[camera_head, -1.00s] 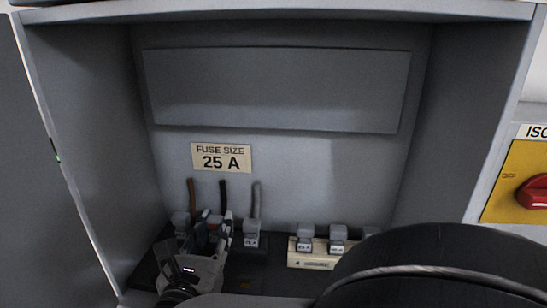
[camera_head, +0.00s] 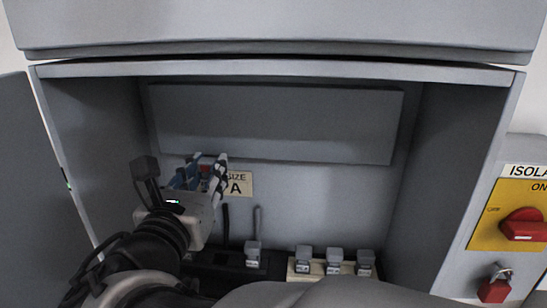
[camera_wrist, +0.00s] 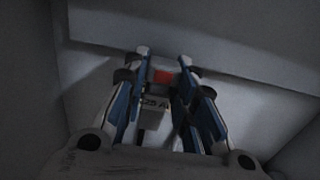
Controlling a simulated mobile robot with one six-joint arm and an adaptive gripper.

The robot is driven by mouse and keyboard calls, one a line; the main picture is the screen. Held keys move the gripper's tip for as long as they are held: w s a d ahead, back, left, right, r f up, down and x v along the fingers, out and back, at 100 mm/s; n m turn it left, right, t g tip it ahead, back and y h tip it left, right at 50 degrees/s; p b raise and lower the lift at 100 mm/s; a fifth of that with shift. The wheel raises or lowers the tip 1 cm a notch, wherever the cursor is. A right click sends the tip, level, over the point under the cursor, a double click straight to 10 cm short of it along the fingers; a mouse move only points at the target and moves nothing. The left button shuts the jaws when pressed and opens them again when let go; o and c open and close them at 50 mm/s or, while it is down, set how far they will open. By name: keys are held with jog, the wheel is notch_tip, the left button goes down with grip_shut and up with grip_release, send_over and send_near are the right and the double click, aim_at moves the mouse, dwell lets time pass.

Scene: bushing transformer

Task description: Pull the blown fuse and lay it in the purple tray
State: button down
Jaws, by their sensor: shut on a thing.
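My gripper (camera_head: 206,163) is raised inside the cabinet at the left, in front of the wall sign. It is shut on a fuse (camera_wrist: 152,118), whose grey body and a red patch (camera_wrist: 165,77) show between the blue finger pads in the wrist view. A label reading 25 A shows there too. The black fuse base (camera_head: 230,260) is below, with a grey fuse (camera_head: 253,249) standing on its right part. The left part of the base is hidden by my arm. No purple tray shows in either view.
A cream block (camera_head: 318,276) with three grey fuses stands right of the base. The FUSE SIZE sign (camera_head: 240,184) is partly covered. Cabinet side walls and a top lip (camera_head: 280,70) enclose the space. A yellow isolator panel (camera_head: 510,205) with red switch and padlock is outside right.

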jog(key=shift+r+p, duration=2.1)
jog(key=shift+r, duration=1.15)
